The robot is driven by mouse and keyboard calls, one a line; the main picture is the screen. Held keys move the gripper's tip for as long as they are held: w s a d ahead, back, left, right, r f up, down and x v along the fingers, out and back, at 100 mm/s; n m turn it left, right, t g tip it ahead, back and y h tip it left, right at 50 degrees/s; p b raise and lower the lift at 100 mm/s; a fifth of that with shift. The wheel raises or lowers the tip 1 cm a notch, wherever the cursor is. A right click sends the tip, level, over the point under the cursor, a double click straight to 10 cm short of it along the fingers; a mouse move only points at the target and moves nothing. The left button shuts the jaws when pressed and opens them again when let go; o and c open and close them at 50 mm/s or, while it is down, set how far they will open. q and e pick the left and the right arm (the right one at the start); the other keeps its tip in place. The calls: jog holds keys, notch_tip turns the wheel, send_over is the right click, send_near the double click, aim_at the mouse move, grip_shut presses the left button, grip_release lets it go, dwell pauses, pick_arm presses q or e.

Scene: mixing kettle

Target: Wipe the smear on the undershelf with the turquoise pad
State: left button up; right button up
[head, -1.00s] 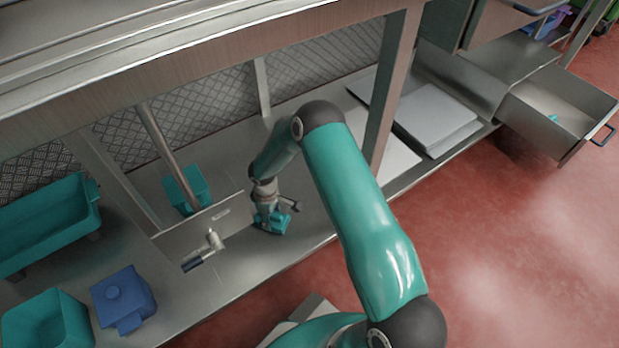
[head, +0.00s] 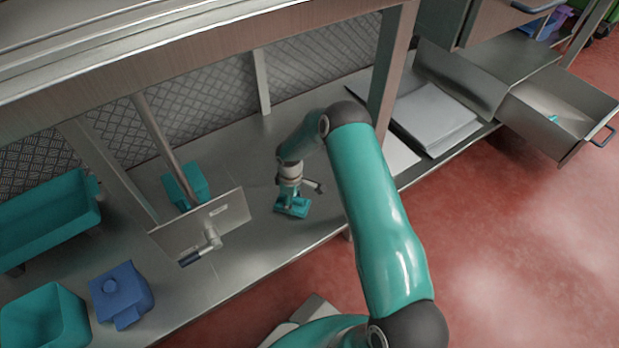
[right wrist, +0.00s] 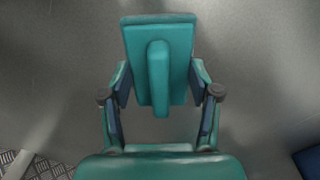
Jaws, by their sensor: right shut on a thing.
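The turquoise pad (right wrist: 181,40) has a raised ridge handle and shows in the right wrist view. My right gripper (right wrist: 160,88) is shut on this handle, one finger on each side. In the head view the pad (head: 292,207) is low at the steel undershelf (head: 240,262), under my right gripper (head: 291,194); I cannot tell whether it touches the shelf. No clear smear can be made out; the shelf in the right wrist view shows only soft darker and lighter patches. My left gripper is not in view.
A steel panel with a handle (head: 232,212) stands left of the pad, with a turquoise container (head: 187,186) behind it. A blue lidded box (head: 122,295) and turquoise bins (head: 45,318) are farther left. A post (head: 392,75) and flat sheets (head: 430,112) are to the right.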

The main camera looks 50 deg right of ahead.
jog(key=shift+s+d+f+b, duration=0.1)
jog(key=shift+s+d+b, duration=0.15)
jog(key=shift+d, duration=0.65)
jog(key=shift+s+d+r+b, duration=0.1)
jog(key=shift+s+d+b, duration=0.1)
jog(key=shift+d, duration=0.7)
jog(key=shift+s+d+f+b, duration=0.15)
jog(key=shift+d+b, duration=0.1)
jog(key=shift+d, duration=0.65)
notch_tip(320, 180, up, 4)
jog(key=shift+a+f+p, duration=0.15)
jog(key=shift+f+p, duration=0.05)
jog(key=shift+p, duration=0.8)
pick_arm(q)
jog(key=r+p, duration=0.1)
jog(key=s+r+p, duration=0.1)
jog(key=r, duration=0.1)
jog(key=shift+p, duration=0.35)
pick_arm(e)
notch_tip(320, 180, up, 5)
jog(key=shift+f, duration=0.2)
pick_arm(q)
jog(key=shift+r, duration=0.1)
